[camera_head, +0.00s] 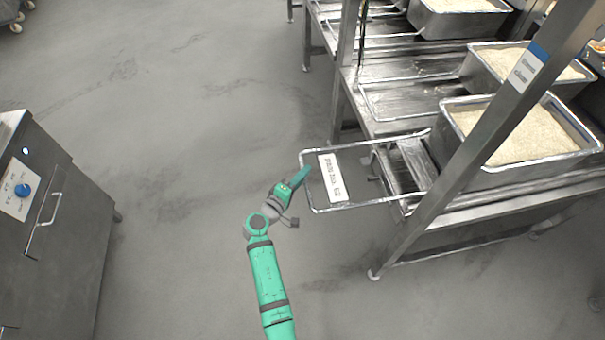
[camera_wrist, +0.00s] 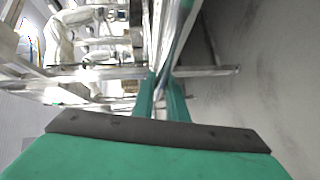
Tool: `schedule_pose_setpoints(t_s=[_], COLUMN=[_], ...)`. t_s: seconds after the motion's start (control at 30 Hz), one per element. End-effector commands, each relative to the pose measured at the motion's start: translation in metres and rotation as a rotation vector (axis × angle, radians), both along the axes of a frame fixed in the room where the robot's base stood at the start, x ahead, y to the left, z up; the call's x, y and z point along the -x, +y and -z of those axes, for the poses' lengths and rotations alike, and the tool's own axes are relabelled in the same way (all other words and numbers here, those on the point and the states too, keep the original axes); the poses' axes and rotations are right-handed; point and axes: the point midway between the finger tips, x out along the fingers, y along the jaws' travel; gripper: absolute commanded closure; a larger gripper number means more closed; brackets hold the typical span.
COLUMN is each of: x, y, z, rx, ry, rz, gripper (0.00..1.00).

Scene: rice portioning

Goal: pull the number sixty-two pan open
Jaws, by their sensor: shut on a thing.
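The number sixty-two pan (camera_head: 350,195) is a flat metal frame with a white label. It sticks out to the left from the metal rack over the grey floor. My gripper (camera_head: 303,173) is at the pan's left edge and is shut on its rim. In the wrist view my gripper's fingers (camera_wrist: 162,100) meet at a thin metal edge; the exact contact is hard to make out.
A metal rack (camera_head: 400,125) stands at the right, with a slanted post (camera_head: 440,180) in front of the pan's inner end. A rice-filled container (camera_head: 490,172) sits on the rack beside the pan. A metal cabinet (camera_head: 70,235) stands at the left. The floor between is clear.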

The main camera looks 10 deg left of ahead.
Motion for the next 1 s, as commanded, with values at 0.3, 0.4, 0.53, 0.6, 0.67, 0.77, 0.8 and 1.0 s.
schedule_pose_setpoints(t_s=[0.3, 0.4, 0.53, 0.6, 0.67, 0.77, 0.8, 1.0], x=[0.001, 0.001, 0.007, 0.015, 0.024, 0.042, 0.049, 0.081], y=[-0.001, 0.001, 0.003, 0.006, 0.01, 0.016, 0.018, 0.03], z=[0.002, 0.002, 0.001, -0.001, -0.001, -0.004, -0.005, -0.01], rx=[0.0, 0.0, 0.0, 0.0, 0.0, -0.002, -0.001, 0.0], ry=[0.003, 0.003, 0.002, 0.002, 0.003, 0.003, 0.004, 0.003], rz=[0.001, -0.001, 0.0, -0.001, -0.003, -0.003, -0.002, -0.002], gripper=[0.69, 0.69, 0.69, 0.69, 0.69, 0.69, 0.69, 0.69])
